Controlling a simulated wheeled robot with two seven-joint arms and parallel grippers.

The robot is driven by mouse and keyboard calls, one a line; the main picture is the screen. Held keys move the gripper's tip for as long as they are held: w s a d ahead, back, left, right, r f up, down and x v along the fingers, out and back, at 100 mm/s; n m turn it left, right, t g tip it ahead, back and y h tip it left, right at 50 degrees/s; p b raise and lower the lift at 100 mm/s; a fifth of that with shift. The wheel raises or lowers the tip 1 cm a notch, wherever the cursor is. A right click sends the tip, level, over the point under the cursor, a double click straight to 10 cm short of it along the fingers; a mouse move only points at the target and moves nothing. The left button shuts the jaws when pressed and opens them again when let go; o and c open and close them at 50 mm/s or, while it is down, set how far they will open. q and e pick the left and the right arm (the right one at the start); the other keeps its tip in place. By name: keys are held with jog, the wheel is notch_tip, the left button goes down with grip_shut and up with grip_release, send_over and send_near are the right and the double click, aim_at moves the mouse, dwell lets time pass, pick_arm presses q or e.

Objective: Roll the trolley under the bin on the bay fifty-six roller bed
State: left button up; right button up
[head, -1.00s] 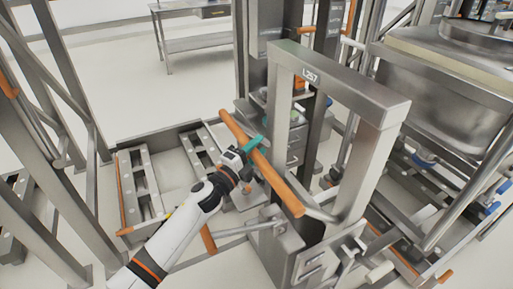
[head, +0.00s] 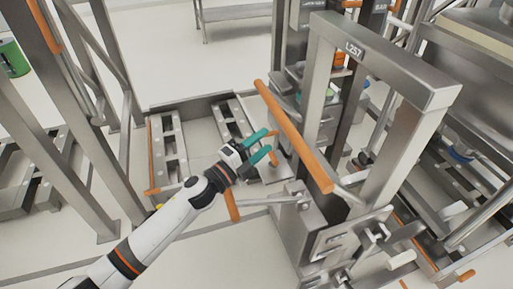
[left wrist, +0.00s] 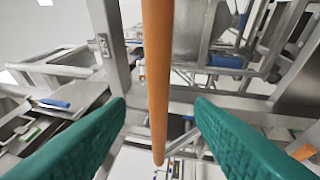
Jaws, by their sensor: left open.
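My left gripper (head: 268,145), with teal fingers, is open and empty. It is just left of the orange handle bar (head: 295,135) on the steel frame marked L257 (head: 385,55). In the left wrist view the bar (left wrist: 157,75) runs upright between the spread fingers (left wrist: 158,135), clear of both. A large steel bin (head: 485,85) shows at the right edge, cut off by the picture. I cannot tell for certain which wheeled frame is the trolley. My right gripper does not show.
Slotted steel rails (head: 172,150) lie on the floor left of the L257 frame. Steel posts (head: 60,140) stand at the left. A steel table (head: 238,14) is at the back, with open pale floor before it. Frame bars crowd the right side.

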pick_arm(q)
jog(key=shift+s+a+f, duration=0.1)
jog(key=shift+s+a, duration=0.4)
